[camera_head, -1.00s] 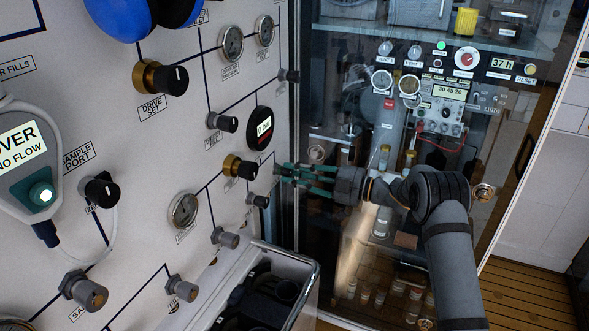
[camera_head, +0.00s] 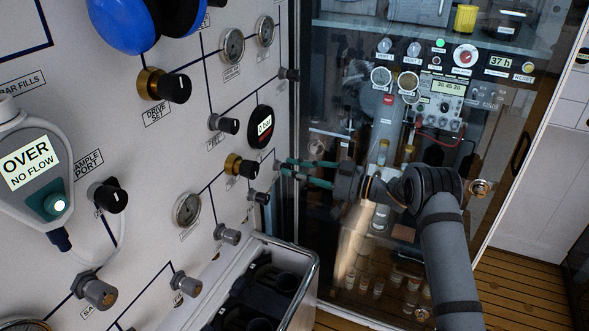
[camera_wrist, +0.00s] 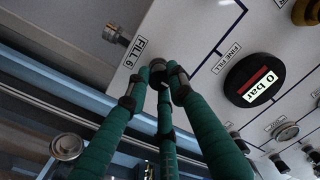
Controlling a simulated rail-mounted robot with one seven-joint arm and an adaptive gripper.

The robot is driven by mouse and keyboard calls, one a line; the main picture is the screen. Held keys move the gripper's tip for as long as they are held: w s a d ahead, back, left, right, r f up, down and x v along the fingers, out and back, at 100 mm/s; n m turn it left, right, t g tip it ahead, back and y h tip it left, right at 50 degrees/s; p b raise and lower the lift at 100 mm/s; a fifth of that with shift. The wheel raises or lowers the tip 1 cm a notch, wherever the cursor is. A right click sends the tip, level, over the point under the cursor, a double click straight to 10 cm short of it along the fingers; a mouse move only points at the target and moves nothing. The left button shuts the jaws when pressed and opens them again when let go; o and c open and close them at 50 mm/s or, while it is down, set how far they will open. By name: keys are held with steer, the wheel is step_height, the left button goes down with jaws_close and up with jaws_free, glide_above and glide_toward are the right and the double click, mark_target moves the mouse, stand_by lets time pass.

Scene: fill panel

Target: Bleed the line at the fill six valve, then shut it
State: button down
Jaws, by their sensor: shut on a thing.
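My gripper (camera_head: 281,166) reaches from the right to the panel's right edge in the head view, its green fingers pointing left. In the wrist view, the fingertips (camera_wrist: 160,76) are closed around the small dark knob of the fill six valve (camera_wrist: 158,64), beside the FILL 6 label (camera_wrist: 136,51). The fingers mostly hide the knob, and its turn angle cannot be told. The round black fine fill gauge (camera_wrist: 253,82) reads 0 bar; it also shows in the head view (camera_head: 262,127).
Other knobs and dials crowd the panel, including a brass-collared knob (camera_head: 240,166) just left of my fingers. A handheld meter (camera_head: 36,170) reads OVER, NO FLOW. An open bin (camera_head: 316,270) juts out below. A glass cabinet (camera_head: 335,100) stands behind my arm.

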steer(key=shift+w+r, duration=0.15)
steer(key=shift+r, duration=0.1)
steer(key=c, duration=1.9)
jaws_free()
steer(key=o, duration=0.4)
steer(key=shift+f, duration=0.1)
steer(key=shift+d, duration=0.1)
steer(key=v, duration=1.2)
steer(key=shift+f, duration=0.1)
